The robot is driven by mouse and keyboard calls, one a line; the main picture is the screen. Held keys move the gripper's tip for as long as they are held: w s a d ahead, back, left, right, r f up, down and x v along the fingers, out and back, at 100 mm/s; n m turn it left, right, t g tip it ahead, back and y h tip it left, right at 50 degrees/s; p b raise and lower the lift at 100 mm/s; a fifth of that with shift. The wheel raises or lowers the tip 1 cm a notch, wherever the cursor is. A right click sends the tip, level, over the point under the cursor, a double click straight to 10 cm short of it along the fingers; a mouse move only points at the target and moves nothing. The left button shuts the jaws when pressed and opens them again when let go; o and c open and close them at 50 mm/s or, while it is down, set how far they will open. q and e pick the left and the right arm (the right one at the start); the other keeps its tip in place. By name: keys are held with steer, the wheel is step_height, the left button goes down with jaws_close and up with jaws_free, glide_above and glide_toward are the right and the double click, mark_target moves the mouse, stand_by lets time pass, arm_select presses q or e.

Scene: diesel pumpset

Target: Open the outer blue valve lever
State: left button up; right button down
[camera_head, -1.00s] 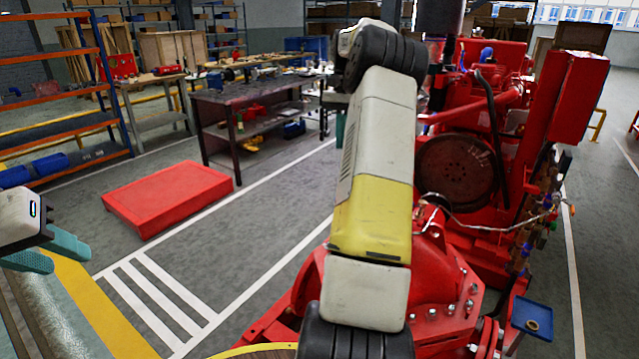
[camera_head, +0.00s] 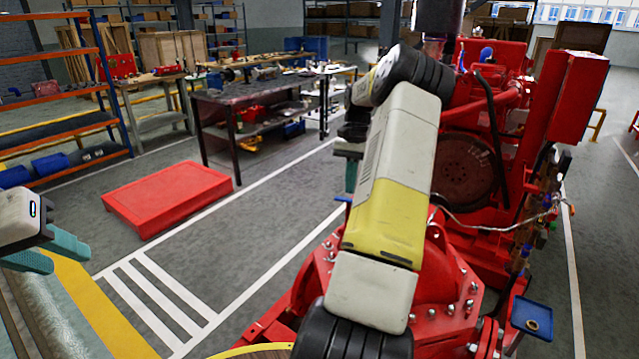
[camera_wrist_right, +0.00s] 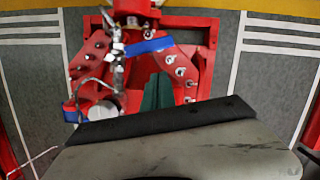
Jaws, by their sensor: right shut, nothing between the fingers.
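In the right wrist view, a blue lever (camera_wrist_right: 148,45) lies across a metal pipe fitting on the red pump assembly. A second blue part (camera_wrist_right: 72,112) shows lower left, beside a round grey piece. I cannot tell for sure which is the outer lever. My right gripper (camera_wrist_right: 158,84) is shut and empty, its teal fingers below the upper lever in the picture; contact cannot be judged. In the head view my right gripper (camera_head: 351,176) shows partly beside my arm, above a small blue piece (camera_head: 343,199). My left gripper (camera_head: 46,252) is open and empty at the far left.
The red diesel pumpset (camera_head: 470,270) fills the right side, with a large flywheel (camera_head: 465,172) and a blue tray (camera_head: 532,318). A low red platform (camera_head: 168,198) and a workbench (camera_head: 255,98) stand left. The marked floor between is clear.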

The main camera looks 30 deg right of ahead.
mark_target(344, 198)
steer(key=shift+s+a, duration=0.9)
steer(key=shift+a, duration=0.05)
steer(key=shift+s+a+n, duration=0.15)
steer(key=shift+a+n, duration=0.15)
steer(key=shift+n, duration=0.1)
steer(key=shift+s+a+r+n+g, duration=0.1)
steer(key=shift+s+a+n+g, duration=0.2)
steer(key=shift+a+n, duration=0.5)
steer(key=s+n, duration=0.1)
steer(key=n, duration=0.1)
steer(key=s+a+n+h, duration=0.1)
steer(key=n, duration=0.1)
steer(key=s+a+n+h, duration=0.1)
steer(key=n, duration=0.1)
steer(key=shift+s+a+n, duration=0.15)
steer(key=shift+s+n, duration=0.05)
steer(key=shift+n, duration=0.1)
steer(key=shift+s+a+n+h, duration=0.15)
steer(key=shift+s+n+h, duration=0.1)
steer(key=shift+s+n, duration=0.9)
steer(key=shift+s+a+n+h, duration=0.1)
steer(key=shift+s+n+h, duration=0.15)
steer(key=shift+s+n, duration=0.85)
steer(key=shift+w, duration=0.15)
